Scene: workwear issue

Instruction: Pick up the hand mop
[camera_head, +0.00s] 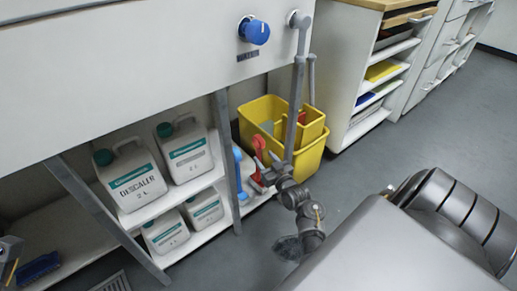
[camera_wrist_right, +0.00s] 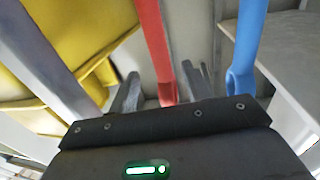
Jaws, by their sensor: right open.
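A red-handled tool (camera_head: 260,150) stands upright at the end of the shelf unit, in front of the yellow bucket; its lower end is hidden. A blue-handled tool (camera_head: 238,158) stands just left of it. I cannot tell from the handles which is the hand mop. My right gripper (camera_head: 264,181) is open at the red handle. In the right wrist view the red handle (camera_wrist_right: 152,40) comes down between the two fingers of the right gripper (camera_wrist_right: 163,90), and the blue handle (camera_wrist_right: 248,45) is outside, to the right. A grey part at the head view's left edge may be my left gripper (camera_head: 9,260).
A yellow bucket (camera_head: 311,158) stands behind the right gripper, with a grey post (camera_head: 296,108) and pipe close in front. White descaler cans (camera_head: 130,178) fill the shelves at left. A blue object (camera_head: 38,267) lies at lower left. Open floor (camera_head: 400,150) is at right.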

